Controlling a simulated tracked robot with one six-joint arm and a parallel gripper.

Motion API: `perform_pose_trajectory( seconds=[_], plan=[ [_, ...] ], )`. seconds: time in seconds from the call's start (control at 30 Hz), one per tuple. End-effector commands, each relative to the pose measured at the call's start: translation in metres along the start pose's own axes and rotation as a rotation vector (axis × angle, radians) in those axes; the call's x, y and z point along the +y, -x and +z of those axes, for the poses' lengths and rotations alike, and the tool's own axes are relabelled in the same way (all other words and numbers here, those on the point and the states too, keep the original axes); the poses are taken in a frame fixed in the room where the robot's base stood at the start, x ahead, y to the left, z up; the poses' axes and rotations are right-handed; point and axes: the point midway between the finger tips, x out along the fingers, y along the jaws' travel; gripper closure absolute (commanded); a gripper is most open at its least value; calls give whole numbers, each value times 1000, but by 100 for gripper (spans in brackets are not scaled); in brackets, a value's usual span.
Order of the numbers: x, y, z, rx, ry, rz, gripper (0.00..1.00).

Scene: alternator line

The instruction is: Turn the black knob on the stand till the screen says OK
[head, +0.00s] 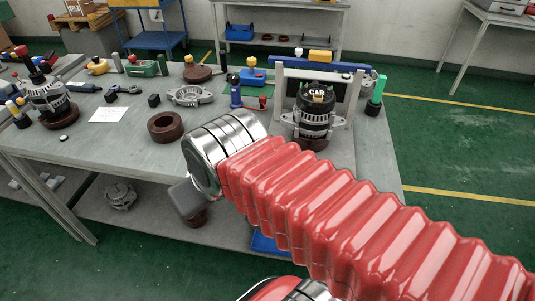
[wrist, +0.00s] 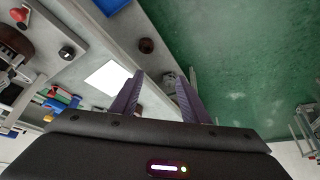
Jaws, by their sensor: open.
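A grey frame-like stand (head: 279,92) is at the right end of the workbench. A black-topped alternator marked "CAR" (head: 316,112) stands in front of it and hides part of it. I cannot make out the black knob or any text on a screen in either view. My gripper (wrist: 160,77) shows in the wrist view with its two purple fingers apart and nothing between them. In the head view its dark body (head: 188,199) is by the front edge of the bench, left of and well away from the stand; its fingers cannot be made out there.
The workbench (head: 110,150) also carries a brown ring (head: 165,126), a metal housing (head: 190,95), a white sheet (head: 107,114) and another alternator (head: 45,93) at left. A green cylinder (head: 376,90) stands right of the stand. Open green floor (head: 460,150) lies to the right.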

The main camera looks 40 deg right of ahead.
Motion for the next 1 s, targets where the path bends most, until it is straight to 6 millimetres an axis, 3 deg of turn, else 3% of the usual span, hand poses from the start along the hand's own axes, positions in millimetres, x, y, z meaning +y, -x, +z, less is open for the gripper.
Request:
perform_pose_trajectory(
  seconds=[0.13, 0.47, 0.73, 1.0],
  plan=[
    [10, 0, -10, -27, -58, 16, 51],
    [67, -2, -54, -149, -354, 91, 51],
    [126, -11, -84, -250, -622, 158, 51],
    [195, -26, -101, -346, -895, 226, 51]
  ],
)
